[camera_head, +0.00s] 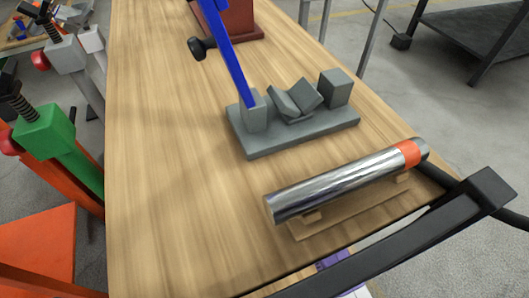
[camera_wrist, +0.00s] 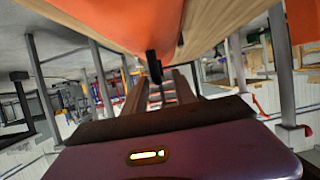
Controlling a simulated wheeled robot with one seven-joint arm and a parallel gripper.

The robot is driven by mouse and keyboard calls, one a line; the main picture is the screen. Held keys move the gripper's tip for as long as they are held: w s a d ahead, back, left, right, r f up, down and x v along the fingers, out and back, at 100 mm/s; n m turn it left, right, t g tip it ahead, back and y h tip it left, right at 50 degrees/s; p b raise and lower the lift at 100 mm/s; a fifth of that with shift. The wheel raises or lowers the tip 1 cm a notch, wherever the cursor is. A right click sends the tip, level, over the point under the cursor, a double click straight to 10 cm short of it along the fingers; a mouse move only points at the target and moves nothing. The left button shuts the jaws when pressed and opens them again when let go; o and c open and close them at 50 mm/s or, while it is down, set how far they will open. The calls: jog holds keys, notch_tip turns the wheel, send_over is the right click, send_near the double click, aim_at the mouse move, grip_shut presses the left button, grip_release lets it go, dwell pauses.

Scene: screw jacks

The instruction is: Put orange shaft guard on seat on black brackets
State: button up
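In the head view, a polished metal shaft (camera_head: 335,184) lies on a low wooden cradle (camera_head: 345,215) near the table's right edge. It has an orange band (camera_head: 407,153) near its right end. No separate orange guard is clearly recognisable in the head view. In the wrist view, a large orange surface (camera_wrist: 125,20) fills the top, close to the camera; I cannot tell whether it is the guard. A black piece (camera_wrist: 154,66) hangs below it. My gripper (camera_wrist: 160,88) has its fingers apart with nothing seen between them. It is not clearly visible in the head view.
A grey fixture (camera_head: 300,134) with V-shaped blocks and a blue lever (camera_head: 228,55) stands on the wooden table (camera_head: 160,170). A black bar (camera_head: 420,232) crosses the lower right foreground. Green and orange machinery (camera_head: 48,135) stands at left. The table's left side is clear.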

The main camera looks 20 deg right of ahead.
jog(key=p+v, duration=0.3)
jog(key=v, duration=0.7)
jog(key=shift+s+r+p, duration=0.15)
jog(key=shift+r+p, duration=0.05)
jog(key=shift+p, duration=0.1)
jog(key=s+f+v, duration=0.1)
jog(key=f+v, duration=0.1)
jog(key=v, duration=1.1)
jog(key=s+f+v, duration=0.1)
jog(key=f+v, duration=0.1)
jog(key=v, duration=1.1)
jog(key=s+r+t, duration=0.1)
jog(key=s+r, duration=0.5)
jog(key=r, duration=0.1)
jog(key=shift+s+r, duration=0.15)
jog(key=shift+s, duration=0.1)
jog(key=shift+s, duration=0.1)
